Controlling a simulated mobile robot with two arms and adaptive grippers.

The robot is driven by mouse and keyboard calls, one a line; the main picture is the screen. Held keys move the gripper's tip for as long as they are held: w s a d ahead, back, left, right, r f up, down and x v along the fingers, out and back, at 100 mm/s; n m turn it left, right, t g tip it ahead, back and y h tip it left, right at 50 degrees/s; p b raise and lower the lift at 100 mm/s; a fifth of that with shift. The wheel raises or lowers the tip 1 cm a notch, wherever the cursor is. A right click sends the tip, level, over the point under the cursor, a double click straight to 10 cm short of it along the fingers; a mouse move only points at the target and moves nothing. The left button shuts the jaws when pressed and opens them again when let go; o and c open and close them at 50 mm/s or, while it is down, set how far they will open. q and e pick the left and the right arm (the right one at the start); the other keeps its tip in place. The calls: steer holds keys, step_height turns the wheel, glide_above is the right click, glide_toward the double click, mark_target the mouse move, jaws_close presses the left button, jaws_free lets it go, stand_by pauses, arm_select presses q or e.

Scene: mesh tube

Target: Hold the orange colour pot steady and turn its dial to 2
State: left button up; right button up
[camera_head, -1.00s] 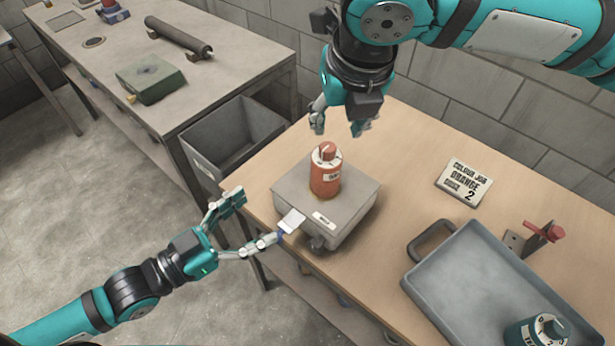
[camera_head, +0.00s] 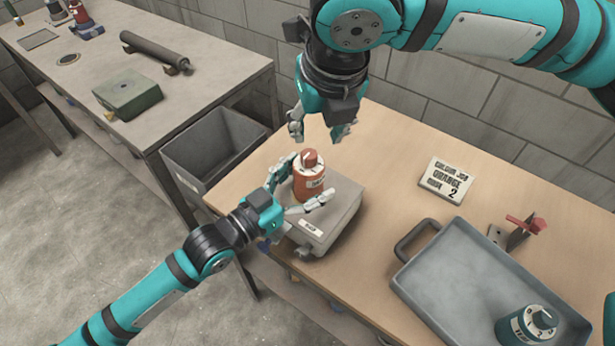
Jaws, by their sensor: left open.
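The orange pot (camera_head: 309,184) stands upright on a grey box-like stand (camera_head: 338,205) at the table's edge. Its orange dial (camera_head: 310,159) is on top, with a pale ring of marks below it. The dial's setting is too small to read. My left gripper (camera_head: 304,181) is open, with one finger at the pot's left and the other in front of it. I cannot tell if they touch it. My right gripper (camera_head: 317,131) is open above and slightly behind the dial, apart from it. A card (camera_head: 446,180) reads "COLOUR JOB ORANGE" and "2".
A grey tray (camera_head: 450,270) at the right holds a teal pot (camera_head: 526,327) with a dial. A red-handled clamp (camera_head: 520,230) is beside the tray. A grey bin (camera_head: 213,148) stands between this table and the left bench (camera_head: 140,65). The wooden table is clear around the card.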

arm_select(q)
steer(key=shift+w+d, duration=0.15)
steer(key=shift+d, duration=0.05)
